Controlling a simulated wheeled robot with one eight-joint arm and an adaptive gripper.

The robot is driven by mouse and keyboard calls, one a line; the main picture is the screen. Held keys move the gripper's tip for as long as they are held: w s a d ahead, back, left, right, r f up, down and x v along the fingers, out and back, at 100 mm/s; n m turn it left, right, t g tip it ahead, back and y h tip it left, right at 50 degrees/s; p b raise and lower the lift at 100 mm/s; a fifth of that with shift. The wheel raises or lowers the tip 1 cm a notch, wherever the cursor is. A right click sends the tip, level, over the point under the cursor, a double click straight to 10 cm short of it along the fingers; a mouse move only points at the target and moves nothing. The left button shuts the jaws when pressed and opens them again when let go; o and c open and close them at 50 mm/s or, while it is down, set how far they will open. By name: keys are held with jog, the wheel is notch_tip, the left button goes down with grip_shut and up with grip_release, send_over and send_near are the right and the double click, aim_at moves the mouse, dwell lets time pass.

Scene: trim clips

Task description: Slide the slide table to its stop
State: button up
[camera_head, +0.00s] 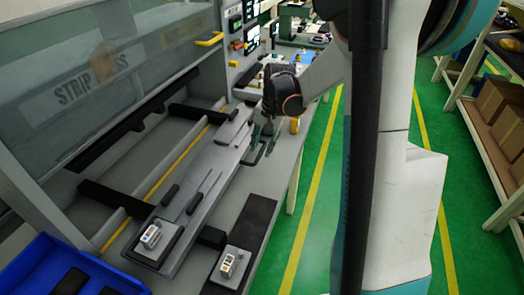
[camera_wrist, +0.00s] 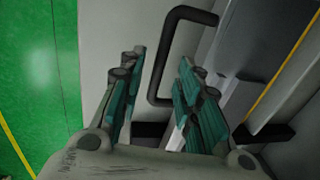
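The slide table (camera_head: 205,165) is a long grey plate running diagonally on the bench in the head view. It lies across dark rails, with a small white block fixture at its near end. A black U-shaped handle (camera_head: 252,156) is at its right side; this handle (camera_wrist: 182,14) is clearer in the wrist view. My gripper (camera_head: 264,138) is at the handle, partly covering it in the head view. In the wrist view my gripper (camera_wrist: 158,82) has its teal fingers apart, with the handle's long bar between them and visible gaps on the sides.
A blue bin (camera_head: 40,258) with dark parts stands at the lower left. A second white block (camera_head: 231,263) sits on a dark pad at the bench front. A clear guard panel (camera_head: 110,70) rises behind the table. Green floor (camera_head: 315,190) lies open to the right.

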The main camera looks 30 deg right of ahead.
jog(key=shift+w+a+f, duration=0.1)
jog(key=shift+a+f, duration=0.05)
jog(key=shift+f, duration=0.65)
jog(key=shift+c, duration=0.5)
grip_shut()
jog(key=w+a, duration=0.5)
jog(key=w, duration=0.2)
jog(key=w+a+p, duration=0.1)
jog(key=w+a, duration=0.4)
jog(key=w, duration=0.1)
jog(key=w+a, duration=0.6)
jog(key=w, duration=0.1)
jog(key=shift+w+p, duration=0.35)
jog(key=shift+r, duration=0.1)
jog(key=shift+w+a, duration=0.1)
